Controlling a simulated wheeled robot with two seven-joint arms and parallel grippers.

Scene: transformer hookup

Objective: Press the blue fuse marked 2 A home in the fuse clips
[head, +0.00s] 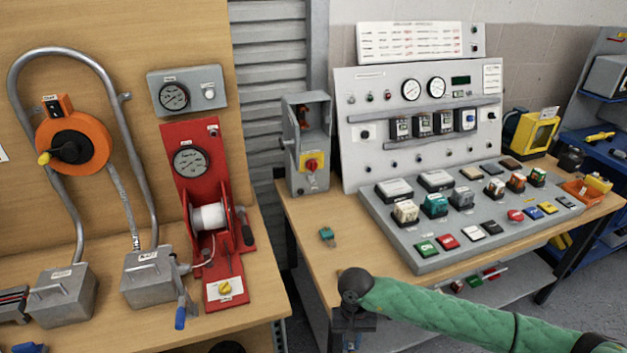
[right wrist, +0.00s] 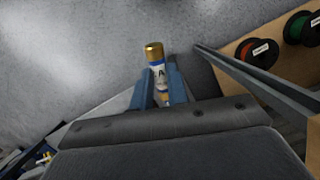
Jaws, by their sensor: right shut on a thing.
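My right gripper (head: 352,335) hangs at the front edge of the bench in the head view, with its fingertips cut off or hidden at the bottom. In the right wrist view its two blue fingers (right wrist: 161,88) are shut on a fuse (right wrist: 157,70). The fuse has a brass cap and a white and blue label with an "A" on it. Its lower end is hidden between the fingers. The fuse is held over the grey floor, apart from any clips. My left gripper is not in view.
A grey open switch box (head: 308,145) with a red and yellow knob stands at the bench's back left. A grey sloped panel (head: 470,245) carries several coloured blocks. A small green part (head: 327,236) lies on the bench. Wire spools (right wrist: 258,53) sit on a shelf.

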